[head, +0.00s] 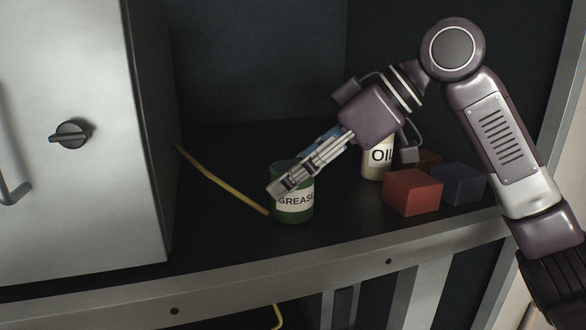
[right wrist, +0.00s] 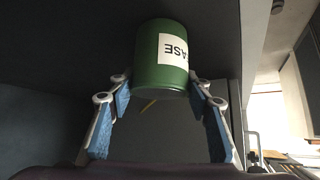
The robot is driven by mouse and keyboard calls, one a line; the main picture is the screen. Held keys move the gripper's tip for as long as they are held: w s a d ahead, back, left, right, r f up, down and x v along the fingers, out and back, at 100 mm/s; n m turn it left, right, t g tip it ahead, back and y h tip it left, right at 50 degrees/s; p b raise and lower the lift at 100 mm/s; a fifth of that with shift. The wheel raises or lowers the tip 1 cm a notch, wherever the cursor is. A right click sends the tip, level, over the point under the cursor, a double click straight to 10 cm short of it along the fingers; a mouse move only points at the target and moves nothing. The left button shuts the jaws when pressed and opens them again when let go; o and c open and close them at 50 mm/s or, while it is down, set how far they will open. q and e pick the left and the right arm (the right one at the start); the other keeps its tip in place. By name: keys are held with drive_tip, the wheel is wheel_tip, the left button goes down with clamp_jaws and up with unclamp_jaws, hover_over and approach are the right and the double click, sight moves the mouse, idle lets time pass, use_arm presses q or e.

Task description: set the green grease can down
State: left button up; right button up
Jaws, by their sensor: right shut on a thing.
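The green grease can (head: 293,215) with a white "GREASE" label stands upright at the shelf surface in the head view, near the front edge. My right gripper (head: 283,187) reaches in from the right and is shut on the can. In the right wrist view the can (right wrist: 162,75) sits between the two blue-padded fingers of the right gripper (right wrist: 160,84). I cannot tell for sure whether the can's base touches the shelf (head: 235,243). My left gripper is not in view.
An oil can (head: 372,164) stands behind my right gripper. A red block (head: 412,192) and a dark blue block (head: 459,184) lie to the right. A yellow rod (head: 222,182) lies left of the can, and a grey cabinet (head: 75,190) stands at the left.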

drive_tip(key=shift+f, duration=0.1)
drive_tip(key=o, duration=1.4)
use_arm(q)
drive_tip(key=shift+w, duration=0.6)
use_arm(e)
drive_tip(key=shift+r, duration=0.25)
drive_tip(key=shift+s+d+r+b, duration=0.1)
drive_tip(key=shift+d+r+b, duration=0.05)
drive_tip(key=shift+d+b, duration=0.15)
use_arm(q)
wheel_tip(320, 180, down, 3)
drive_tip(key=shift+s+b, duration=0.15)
drive_tip(key=shift+b, duration=1.1)
use_arm(e)
drive_tip(key=v, duration=1.1)
